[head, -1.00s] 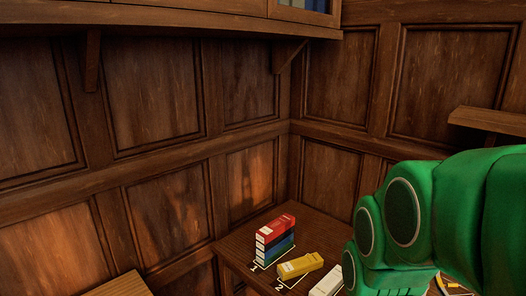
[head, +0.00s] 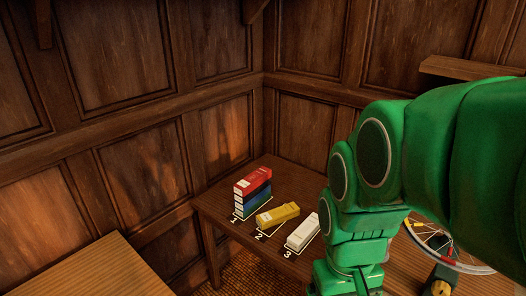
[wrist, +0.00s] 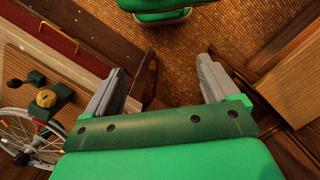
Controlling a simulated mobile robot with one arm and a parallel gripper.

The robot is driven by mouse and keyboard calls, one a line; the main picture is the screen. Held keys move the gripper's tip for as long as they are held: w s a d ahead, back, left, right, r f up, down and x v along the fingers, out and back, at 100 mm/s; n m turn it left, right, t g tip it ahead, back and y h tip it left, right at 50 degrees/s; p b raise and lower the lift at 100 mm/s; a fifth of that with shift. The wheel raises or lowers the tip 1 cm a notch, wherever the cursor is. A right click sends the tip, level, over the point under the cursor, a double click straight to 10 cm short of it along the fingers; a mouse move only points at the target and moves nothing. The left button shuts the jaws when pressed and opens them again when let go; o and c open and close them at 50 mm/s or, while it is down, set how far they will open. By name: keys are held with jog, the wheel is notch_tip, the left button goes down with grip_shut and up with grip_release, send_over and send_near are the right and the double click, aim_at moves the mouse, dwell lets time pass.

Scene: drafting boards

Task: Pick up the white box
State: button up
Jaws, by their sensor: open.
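The white box (head: 302,232) lies flat in the outlined spot marked 3 on the dark wooden table (head: 285,180) in the head view. The white box is not visible in the wrist view. My fingertips are not visible in the head view.
A yellow box (head: 278,215) lies at spot 2. At spot 1 a red box (head: 252,181) tops a stack with blue and green boxes. A spoked wheel (head: 465,252) lies right of my arm. A lighter wooden surface (head: 85,270) is at lower left.

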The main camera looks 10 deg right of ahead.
jog(key=w+d+r+n, duration=0.1)
jog(key=w+d+r, duration=0.1)
jog(key=w, duration=0.4)
jog(key=w+d+r+n, duration=0.2)
jog(key=w, duration=0.3)
jog(key=n+y, duration=0.1)
jog(key=n, duration=2.1)
send_over(306, 227)
jog(key=d, duration=0.2)
jog(key=f, duration=2)
jog(key=s+f, duration=0.1)
jog(key=f, duration=0.9)
jog(key=shift+a+f, duration=0.2)
jog(key=shift+f, duration=0.05)
jog(key=shift+w+a+f+n+t, duration=0.35)
jog(key=shift+w+f+n, duration=0.1)
jog(key=shift+f+n, duration=0.15)
jog(key=shift+a+f, duration=0.2)
jog(key=shift+f, duration=1.7)
jog(key=shift+a+f, duration=0.2)
jog(key=shift+f, duration=1.65)
jog(key=shift+c, duration=0.3)
jog(key=c, duration=1.2)
